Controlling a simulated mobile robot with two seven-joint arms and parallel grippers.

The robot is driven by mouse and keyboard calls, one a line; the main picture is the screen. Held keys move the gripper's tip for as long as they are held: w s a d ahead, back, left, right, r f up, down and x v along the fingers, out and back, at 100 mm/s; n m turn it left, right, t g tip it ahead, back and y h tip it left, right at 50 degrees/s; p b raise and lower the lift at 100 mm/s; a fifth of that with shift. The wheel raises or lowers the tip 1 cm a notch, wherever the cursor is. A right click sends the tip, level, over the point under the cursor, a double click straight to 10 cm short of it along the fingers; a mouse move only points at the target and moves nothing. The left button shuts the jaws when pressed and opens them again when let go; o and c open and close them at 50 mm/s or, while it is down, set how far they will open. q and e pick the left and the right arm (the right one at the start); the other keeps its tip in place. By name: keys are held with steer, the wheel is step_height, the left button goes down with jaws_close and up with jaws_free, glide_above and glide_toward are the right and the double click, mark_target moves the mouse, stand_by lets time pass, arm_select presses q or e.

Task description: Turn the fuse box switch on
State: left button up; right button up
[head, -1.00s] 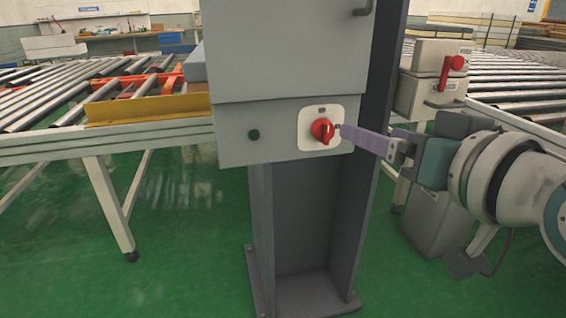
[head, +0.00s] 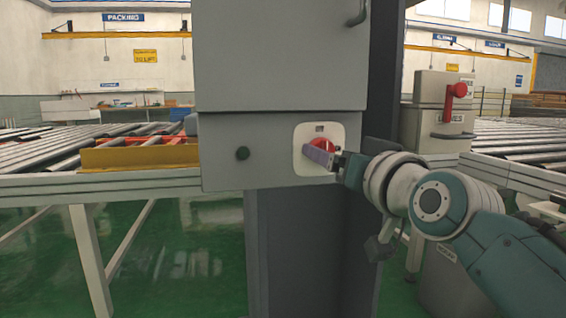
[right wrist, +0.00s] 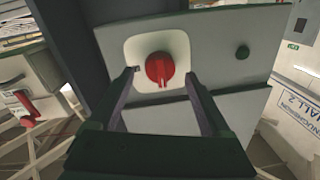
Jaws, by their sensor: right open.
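The fuse box (head: 222,172) is a grey cabinet on a dark post. Its red rotary switch (head: 322,143) sits on a white plate (head: 306,131) and is partly hidden by my right gripper (head: 320,157) in the head view. The right wrist view shows the red switch (right wrist: 160,68) clearly, with its grip ridge pointing down in that picture. My right gripper (right wrist: 161,76) is open, with one fingertip on each side of the switch. I cannot tell whether the fingers touch it. My left gripper is not in view.
A dark green button (head: 242,153) is left of the switch on the box. Roller conveyors (head: 45,155) stand on the left, and another machine with a red handle (head: 457,90) stands on the right. Green floor shows below.

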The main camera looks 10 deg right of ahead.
steer(key=shift+w+a, duration=0.1)
steer(key=shift+w, duration=0.85)
jaws_close()
